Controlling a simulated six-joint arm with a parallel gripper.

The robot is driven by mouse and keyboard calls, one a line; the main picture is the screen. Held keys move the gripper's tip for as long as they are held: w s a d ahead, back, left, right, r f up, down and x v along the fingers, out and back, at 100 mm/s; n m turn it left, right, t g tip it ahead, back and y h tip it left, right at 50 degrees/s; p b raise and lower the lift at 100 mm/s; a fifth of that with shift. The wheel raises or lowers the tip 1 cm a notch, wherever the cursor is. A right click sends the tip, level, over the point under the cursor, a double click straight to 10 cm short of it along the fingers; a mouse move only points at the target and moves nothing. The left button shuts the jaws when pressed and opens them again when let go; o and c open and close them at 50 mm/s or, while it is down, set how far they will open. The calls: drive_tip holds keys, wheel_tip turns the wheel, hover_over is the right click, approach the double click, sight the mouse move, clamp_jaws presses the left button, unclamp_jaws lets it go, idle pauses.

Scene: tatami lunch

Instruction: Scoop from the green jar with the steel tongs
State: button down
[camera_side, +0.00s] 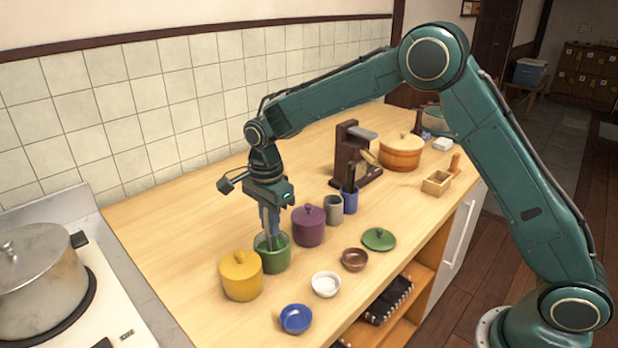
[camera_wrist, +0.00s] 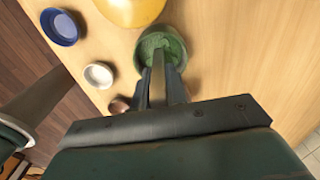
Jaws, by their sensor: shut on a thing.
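The green jar (camera_side: 273,256) stands without its lid on the wooden counter, between a yellow jar and a purple jar. Its green lid (camera_side: 378,239) lies on the counter to the right. My gripper (camera_side: 268,215) is above the green jar, pointing down, shut on the steel tongs (camera_side: 270,238). The tongs' lower end is inside the jar's mouth. In the wrist view, the tongs (camera_wrist: 158,75) reach from my gripper (camera_wrist: 158,95) into the green jar (camera_wrist: 163,42), where green contents show. The tips of the tongs are hard to make out.
The yellow jar (camera_side: 241,276) and purple jar (camera_side: 308,226) stand close on either side. Blue (camera_side: 296,319), white (camera_side: 326,284) and brown (camera_side: 354,259) bowls line the front edge. A grey cup (camera_side: 333,210) and a blue holder (camera_side: 349,199) stand behind right. A pot (camera_side: 38,282) sits on the stove at left.

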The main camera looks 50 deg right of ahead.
drive_tip(key=shift+a, duration=0.15)
idle(0.3)
drive_tip(key=shift+d, duration=0.3)
drive_tip(key=shift+a, duration=0.15)
idle(0.8)
drive_tip(key=shift+r, duration=0.15)
idle(0.3)
drive_tip(key=shift+r, duration=4.35)
